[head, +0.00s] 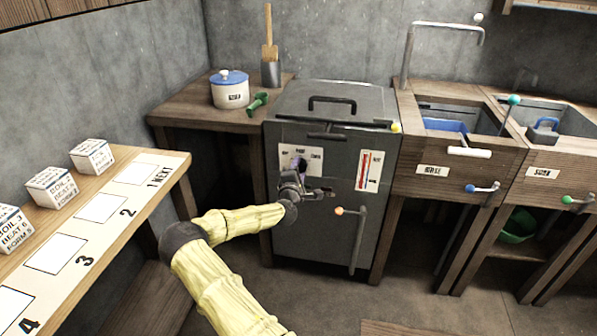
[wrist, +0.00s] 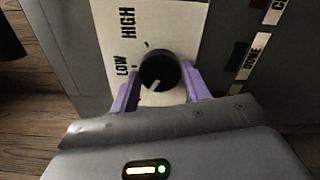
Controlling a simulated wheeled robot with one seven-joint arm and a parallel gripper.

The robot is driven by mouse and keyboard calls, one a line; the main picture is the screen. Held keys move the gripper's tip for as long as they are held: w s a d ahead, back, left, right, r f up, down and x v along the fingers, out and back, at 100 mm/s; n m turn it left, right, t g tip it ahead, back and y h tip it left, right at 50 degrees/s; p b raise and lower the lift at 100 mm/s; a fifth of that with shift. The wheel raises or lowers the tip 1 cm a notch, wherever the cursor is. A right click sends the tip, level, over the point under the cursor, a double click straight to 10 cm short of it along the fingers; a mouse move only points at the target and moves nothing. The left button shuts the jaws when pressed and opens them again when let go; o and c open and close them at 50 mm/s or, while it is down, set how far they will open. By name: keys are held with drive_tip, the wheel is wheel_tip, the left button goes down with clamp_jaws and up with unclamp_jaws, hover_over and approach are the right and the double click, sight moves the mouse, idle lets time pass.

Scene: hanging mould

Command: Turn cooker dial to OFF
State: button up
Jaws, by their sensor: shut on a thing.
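The cooker (head: 334,220) is a grey metal box with a lidded top. Its dial (wrist: 161,66) is a round black knob with a white pointer mark on a white label plate (wrist: 112,30). The wrist view shows LOW to the left of the knob and HIGH at the upper left. The pointer aims down and slightly left, past LOW on the side away from HIGH. No OFF word is readable there; my gripper covers the plate's lower part. My gripper (head: 298,172) is at the cooker front, its purple fingers (wrist: 159,72) shut on the dial from both sides.
A lever with an orange knob (head: 339,211) hangs on the cooker front, right of my gripper. A red-and-white gauge strip (head: 369,170) is above it. A pot (head: 230,92) stands on the back-left table. Sinks with levers are right; a bench (head: 135,172) with labelled blocks is left.

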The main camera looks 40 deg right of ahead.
drive_tip(key=shift+f, duration=0.1)
drive_tip(key=o, duration=1)
drive_tip(key=shift+a, duration=0.1)
drive_tip(key=p+v, duration=0.3)
drive_tip(key=v, duration=1.4)
drive_tip(key=shift+s+a, duration=0.1)
drive_tip(key=shift+s, duration=0.05)
